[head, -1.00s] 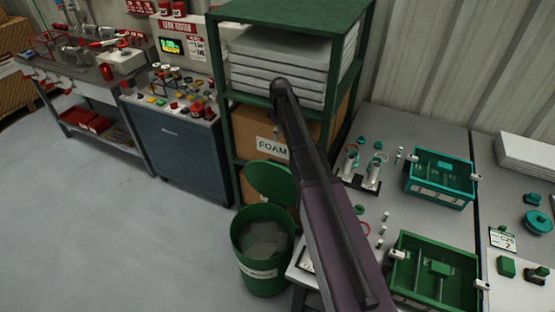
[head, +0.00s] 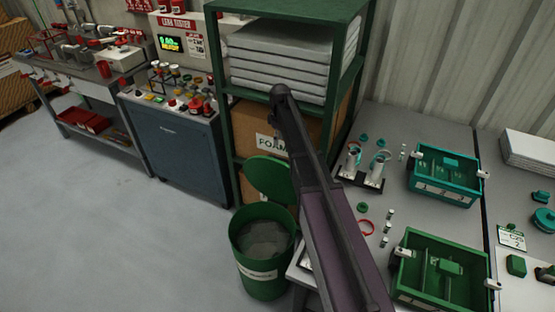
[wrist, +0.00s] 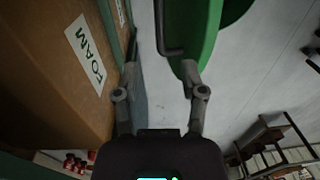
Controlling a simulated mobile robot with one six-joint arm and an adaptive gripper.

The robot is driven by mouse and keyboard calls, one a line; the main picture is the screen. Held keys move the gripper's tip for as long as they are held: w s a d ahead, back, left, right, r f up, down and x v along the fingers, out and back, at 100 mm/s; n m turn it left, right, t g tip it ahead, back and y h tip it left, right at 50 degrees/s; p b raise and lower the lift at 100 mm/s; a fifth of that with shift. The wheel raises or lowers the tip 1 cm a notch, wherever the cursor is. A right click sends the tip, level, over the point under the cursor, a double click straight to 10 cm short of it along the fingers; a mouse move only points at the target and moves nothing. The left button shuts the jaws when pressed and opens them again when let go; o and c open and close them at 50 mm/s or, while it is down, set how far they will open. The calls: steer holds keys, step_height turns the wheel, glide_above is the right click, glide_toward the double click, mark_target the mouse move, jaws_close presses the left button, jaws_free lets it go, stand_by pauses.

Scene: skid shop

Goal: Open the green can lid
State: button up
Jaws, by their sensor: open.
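The green can (head: 263,278) stands on the floor at the foot of the shelf rack, with grey contents showing inside. Its round green lid (head: 268,176) is raised and tilted up at the back of the opening, so the can's mouth is uncovered. In the wrist view the lid (wrist: 203,35) rises edge-on just ahead of my right finger, with a dark bar-like handle beside it. My gripper (wrist: 159,70) is open with nothing between its fingers. I cannot tell whether the right finger touches the lid. My arm hides the gripper in the head view.
The green rack (head: 226,125) with a foam box (head: 255,115) is close on the gripper's left in the wrist view. A grey workbench (head: 400,130) with green (head: 440,300) and teal (head: 440,195) bins stands right. Open floor (head: 150,250) lies left of the can.

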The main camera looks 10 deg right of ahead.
steer(key=shift+s+a+f+b, duration=0.1)
steer(key=shift+f+b, duration=1.85)
steer(key=shift+f, duration=0.15)
steer(key=shift+s+a+f+b, duration=0.1)
steer(key=shift+f+b, duration=1.85)
steer(key=shift+f, duration=0.15)
steer(key=shift+d, duration=0.1)
jaws_close()
